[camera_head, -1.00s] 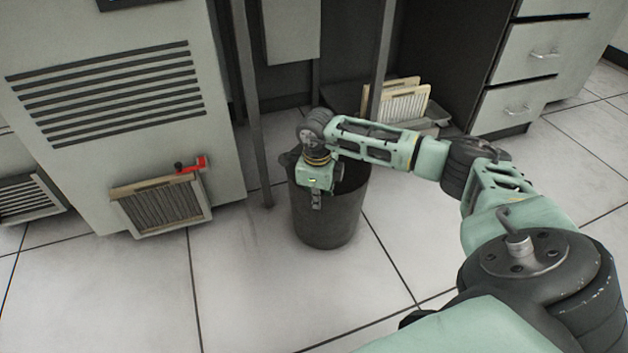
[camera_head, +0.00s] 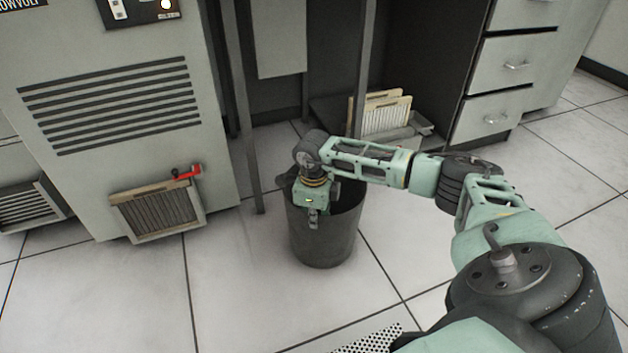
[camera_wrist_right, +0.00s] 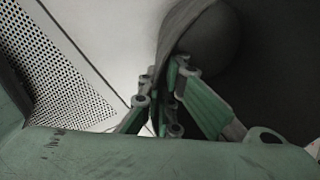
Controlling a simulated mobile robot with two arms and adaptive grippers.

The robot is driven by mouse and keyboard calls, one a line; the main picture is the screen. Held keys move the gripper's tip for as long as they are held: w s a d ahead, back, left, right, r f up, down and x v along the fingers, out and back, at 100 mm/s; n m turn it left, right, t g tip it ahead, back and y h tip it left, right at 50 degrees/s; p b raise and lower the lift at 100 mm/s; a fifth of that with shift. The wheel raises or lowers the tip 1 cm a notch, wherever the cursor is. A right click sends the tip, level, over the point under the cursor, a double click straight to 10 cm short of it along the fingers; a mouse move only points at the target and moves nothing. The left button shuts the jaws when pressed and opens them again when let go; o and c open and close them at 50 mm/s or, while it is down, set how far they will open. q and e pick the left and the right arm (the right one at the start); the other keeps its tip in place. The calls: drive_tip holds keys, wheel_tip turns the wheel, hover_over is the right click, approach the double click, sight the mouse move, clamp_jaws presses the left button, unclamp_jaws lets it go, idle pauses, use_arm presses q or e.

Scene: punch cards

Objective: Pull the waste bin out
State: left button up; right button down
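The waste bin (camera_head: 325,245) is a dark grey, round, open-topped bin standing on the tiled floor, in front of the opening under the desk. My right gripper (camera_head: 313,220) reaches down at the bin's near-left rim. In the right wrist view, the fingers (camera_wrist_right: 163,105) lie on both sides of the bin's thin wall (camera_wrist_right: 180,42) and look closed on it. The fingertips are partly hidden by the wall and the finger links. The bin's far rim is partly covered by my right arm. My left gripper is not in view.
A grey cabinet (camera_head: 110,100) with a filter panel (camera_head: 157,210) stands at the left. A metal post (camera_head: 247,130) stands behind the bin's left. Card racks (camera_head: 385,115) sit at the back, with drawers (camera_head: 500,70) at the right.

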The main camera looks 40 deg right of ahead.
drive_tip(key=c, duration=2.5)
unclamp_jaws()
drive_tip(key=o, duration=0.6)
drive_tip(key=shift+o, duration=0.2)
drive_tip(key=shift+r, duration=0.1)
drive_tip(key=shift+w+r, duration=0.1)
drive_tip(key=shift+r, duration=0.25)
wheel_tip(320, 180, up, 11)
drive_tip(key=shift+s+a, duration=0.2)
drive_tip(key=shift+s, duration=0.05)
